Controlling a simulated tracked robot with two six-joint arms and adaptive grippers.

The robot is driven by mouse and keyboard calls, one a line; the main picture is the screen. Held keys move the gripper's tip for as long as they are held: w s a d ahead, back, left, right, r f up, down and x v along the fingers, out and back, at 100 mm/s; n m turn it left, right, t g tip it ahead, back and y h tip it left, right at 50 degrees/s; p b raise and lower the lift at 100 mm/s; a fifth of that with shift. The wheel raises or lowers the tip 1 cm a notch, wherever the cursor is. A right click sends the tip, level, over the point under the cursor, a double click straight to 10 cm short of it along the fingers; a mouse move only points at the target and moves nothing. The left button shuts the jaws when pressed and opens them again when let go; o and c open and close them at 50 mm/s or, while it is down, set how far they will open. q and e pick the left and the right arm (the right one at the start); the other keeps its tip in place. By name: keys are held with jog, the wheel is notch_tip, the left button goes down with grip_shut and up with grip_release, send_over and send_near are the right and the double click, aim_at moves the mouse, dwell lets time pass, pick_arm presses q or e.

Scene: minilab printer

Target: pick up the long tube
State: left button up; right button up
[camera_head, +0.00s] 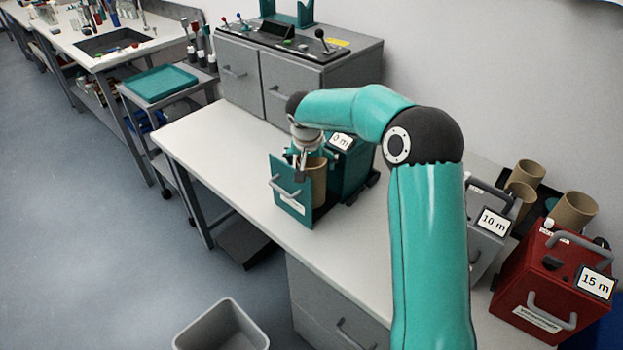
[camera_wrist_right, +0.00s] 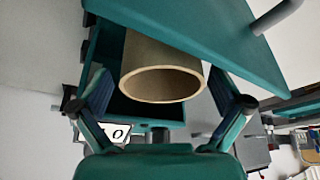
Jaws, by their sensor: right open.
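A brown cardboard tube (camera_head: 317,184) stands upright in the open front of the teal box (camera_head: 352,165) on the bench, behind its pulled-out teal front panel (camera_head: 291,194). My right gripper (camera_head: 303,168) is over this tube, pointing down, partly hidden by its own wrist. In the right wrist view the tube's open round end (camera_wrist_right: 163,85) lies between the two spread fingers, with a gap at both sides. More brown tubes (camera_head: 574,211) stand at the right behind the red box. I cannot tell which tube is longest. My left gripper is not in view.
A red box (camera_head: 556,283) marked 15 m and a grey box (camera_head: 487,238) marked 10 m stand at the right. A grey machine (camera_head: 300,72) stands at the back. The bench top (camera_head: 205,135) at the left is clear. A grey bin (camera_head: 222,328) is on the floor.

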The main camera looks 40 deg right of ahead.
jog(key=shift+a+p+x, duration=0.2)
jog(key=shift+p+x, duration=0.15)
jog(key=shift+x, duration=1.65)
jog(key=shift+s, duration=0.1)
jog(key=c, duration=1)
